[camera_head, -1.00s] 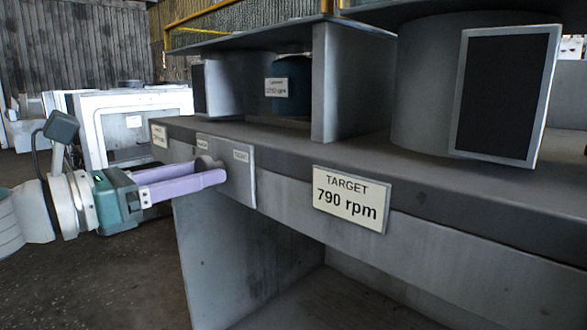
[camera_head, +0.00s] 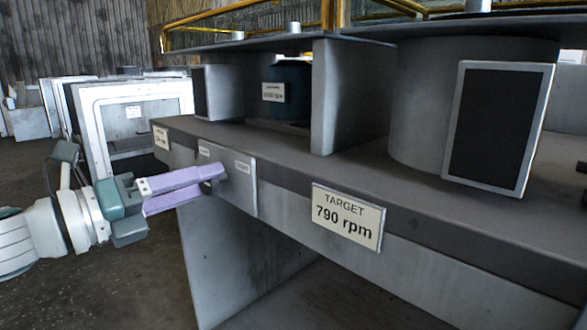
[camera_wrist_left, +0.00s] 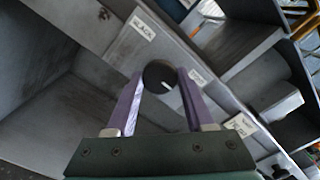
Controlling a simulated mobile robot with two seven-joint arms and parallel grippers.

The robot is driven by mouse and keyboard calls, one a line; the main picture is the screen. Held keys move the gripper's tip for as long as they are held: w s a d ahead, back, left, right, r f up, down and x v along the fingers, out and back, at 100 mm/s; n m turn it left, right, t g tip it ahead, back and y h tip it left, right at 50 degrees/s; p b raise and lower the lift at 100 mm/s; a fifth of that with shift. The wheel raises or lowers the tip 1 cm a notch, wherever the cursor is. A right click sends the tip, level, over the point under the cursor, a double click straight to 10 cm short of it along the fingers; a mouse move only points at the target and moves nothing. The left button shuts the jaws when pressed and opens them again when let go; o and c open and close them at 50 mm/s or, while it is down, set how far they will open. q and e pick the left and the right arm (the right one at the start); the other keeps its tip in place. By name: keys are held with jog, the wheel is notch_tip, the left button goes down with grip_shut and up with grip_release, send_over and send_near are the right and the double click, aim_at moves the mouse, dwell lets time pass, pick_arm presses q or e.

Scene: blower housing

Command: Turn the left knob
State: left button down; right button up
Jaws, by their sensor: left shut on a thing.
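A dark round knob (camera_wrist_left: 160,76) with a white mark on its face sits between my left gripper's fingers in the left wrist view. My left gripper (camera_wrist_left: 161,82) is shut on it, one purple finger on each side. In the head view my left gripper (camera_head: 214,174) reaches from the left to the grey control plate (camera_head: 236,192) on the bench's front edge. The fingers largely hide the knob there. The plate carries two small labels (camera_head: 243,167), too small to read surely. My right gripper is not in view.
A "TARGET 790 rpm" sign (camera_head: 347,216) is fixed on the bench front (camera_head: 290,222) right of the plate. A grey drum housing (camera_head: 420,100) with a dark panel stands above. White frames (camera_head: 135,105) stand behind at left. The floor at lower left is clear.

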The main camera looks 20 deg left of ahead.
pick_arm(q)
jog(key=n+p, duration=0.4)
jog(key=n, duration=0.7)
jog(key=shift+n, duration=0.3)
dwell(0.4)
jog(key=shift+c, duration=1.4)
grip_release()
jog(key=shift+s, duration=0.1)
jog(key=p+v, duration=0.2)
jog(key=v, duration=0.8)
